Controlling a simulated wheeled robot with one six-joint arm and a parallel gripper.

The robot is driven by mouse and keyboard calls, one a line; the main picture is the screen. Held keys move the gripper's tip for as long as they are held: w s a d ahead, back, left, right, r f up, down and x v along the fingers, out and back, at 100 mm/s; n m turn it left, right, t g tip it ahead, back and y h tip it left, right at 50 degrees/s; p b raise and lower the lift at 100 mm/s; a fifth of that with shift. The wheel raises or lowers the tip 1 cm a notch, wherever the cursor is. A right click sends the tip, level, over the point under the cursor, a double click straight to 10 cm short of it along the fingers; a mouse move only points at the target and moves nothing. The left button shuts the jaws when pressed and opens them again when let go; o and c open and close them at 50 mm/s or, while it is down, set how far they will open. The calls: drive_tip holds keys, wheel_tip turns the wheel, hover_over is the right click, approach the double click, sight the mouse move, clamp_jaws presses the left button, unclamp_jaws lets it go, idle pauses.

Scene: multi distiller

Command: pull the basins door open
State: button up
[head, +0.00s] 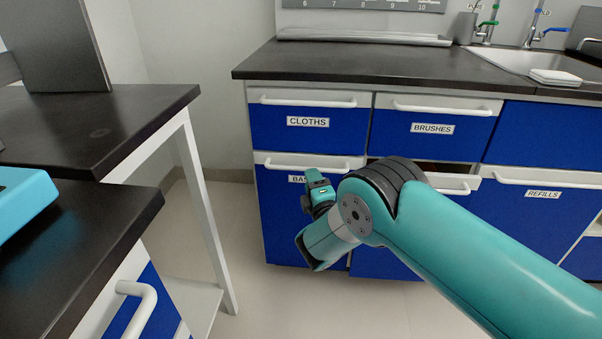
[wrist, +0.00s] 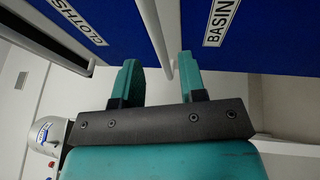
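The basins door (head: 283,225) is a blue front with a light handle (head: 300,162) along its top, left of centre in the head view. It looks closed. My gripper (head: 318,186) is in front of its upper part and partly hides the label. In the wrist view the BASIN label (wrist: 221,21) is on the blue panel at the upper right. The handle (wrist: 154,37) runs down between the two teal fingers of my gripper (wrist: 159,70), closer to the right finger. The fingers are apart; no clear contact with the handle shows.
The cloths drawer (head: 300,127) is directly above, with the brushes drawer (head: 435,127) to its right. A dark gap shows above the front below the brushes drawer, behind my arm. A dark-topped table (head: 95,120) stands at left. Open floor (head: 250,300) lies before the cabinet.

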drive_tip(key=shift+b+x, duration=0.35)
drive_tip(key=shift+x, duration=2.15)
